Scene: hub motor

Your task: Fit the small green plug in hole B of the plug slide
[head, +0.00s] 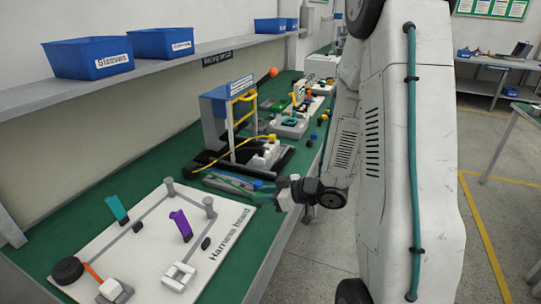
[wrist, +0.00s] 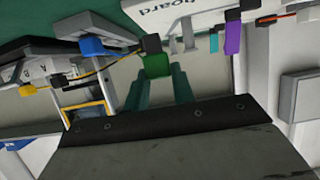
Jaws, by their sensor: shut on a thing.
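My gripper (wrist: 158,80) has two dark green fingers, closed on the small green plug (wrist: 155,66) in the wrist view. A black piece (wrist: 152,43) shows directly beyond the plug; I cannot tell whether they touch. In the head view my gripper (head: 282,192) is above the bench, beside the Harness board; the plug cannot be made out there. A pale block marked A and B (wrist: 33,72), which looks like the plug slide, is at the left of the wrist view, apart from the plug. Its holes are not clear.
The white Harness board (head: 150,245) lies in front, with teal and purple clips (head: 181,226) standing on it. A blue and grey frame (head: 222,120) with a yellow cable stands behind my gripper. A blue connector (wrist: 91,46) is near the marked block.

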